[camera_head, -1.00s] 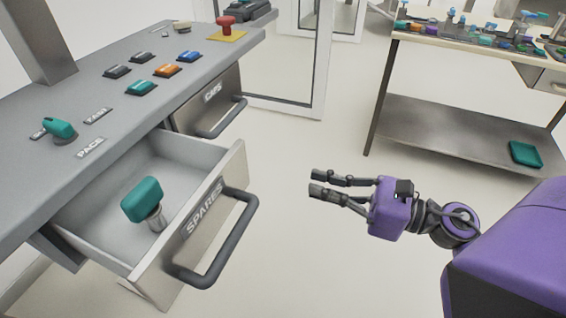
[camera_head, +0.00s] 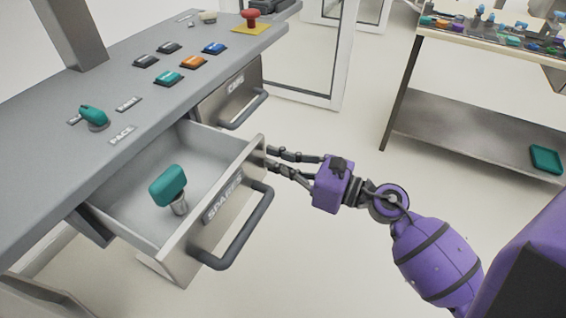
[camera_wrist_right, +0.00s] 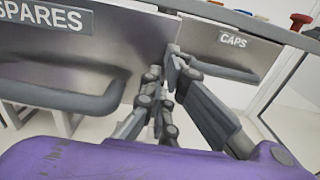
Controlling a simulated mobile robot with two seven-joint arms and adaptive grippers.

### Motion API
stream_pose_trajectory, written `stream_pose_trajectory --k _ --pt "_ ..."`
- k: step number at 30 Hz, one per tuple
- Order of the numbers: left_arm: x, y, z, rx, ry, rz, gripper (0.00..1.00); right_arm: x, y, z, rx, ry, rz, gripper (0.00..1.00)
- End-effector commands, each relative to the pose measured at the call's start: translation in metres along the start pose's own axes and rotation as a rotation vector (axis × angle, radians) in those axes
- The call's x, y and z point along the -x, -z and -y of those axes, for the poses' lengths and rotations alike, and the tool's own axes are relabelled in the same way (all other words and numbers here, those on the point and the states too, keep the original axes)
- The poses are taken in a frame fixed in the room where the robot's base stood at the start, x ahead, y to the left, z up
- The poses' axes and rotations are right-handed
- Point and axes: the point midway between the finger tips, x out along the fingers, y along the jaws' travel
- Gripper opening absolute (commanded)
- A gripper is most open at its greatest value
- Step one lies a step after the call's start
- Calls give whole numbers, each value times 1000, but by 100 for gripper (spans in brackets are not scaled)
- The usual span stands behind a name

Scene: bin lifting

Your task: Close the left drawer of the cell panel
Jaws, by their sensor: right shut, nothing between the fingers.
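The left drawer, labelled SPARES (camera_head: 228,212), stands pulled out of the grey cell panel (camera_head: 60,135). Its front and dark handle also show in the wrist view (camera_wrist_right: 105,58). A teal-headed part with a metal stem (camera_head: 168,186) is inside it. The right drawer, labelled CAPS (camera_head: 232,95), looks shut. My right gripper (camera_head: 271,158) is shut and empty, its fingertips at the right end of the SPARES drawer front. In the wrist view, the fingertips (camera_wrist_right: 172,62) overlap that front's right edge; I cannot tell whether they touch it. My left gripper is not in view.
The panel top carries several coloured buttons, a teal knob (camera_head: 94,117) and a red emergency button (camera_head: 250,18). A glass-panelled frame (camera_head: 310,60) stands behind. A workbench with a lower shelf (camera_head: 450,135) is at the right. The floor between is clear.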

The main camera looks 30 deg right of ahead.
Motion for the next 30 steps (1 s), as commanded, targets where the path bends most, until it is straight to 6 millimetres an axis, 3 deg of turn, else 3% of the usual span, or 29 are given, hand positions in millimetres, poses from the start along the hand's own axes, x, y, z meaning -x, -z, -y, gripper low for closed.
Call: stream_pose_trajectory --k 8,14,20,30 --pt "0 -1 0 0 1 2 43 -1 0 0 -1 0 0 0" --pt "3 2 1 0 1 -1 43 -14 -1 0 -1 -1 1 0" --pt "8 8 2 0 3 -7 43 -43 -3 0 1 -1 3 0" --pt "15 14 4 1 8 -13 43 -107 -3 0 1 -2 3 0"
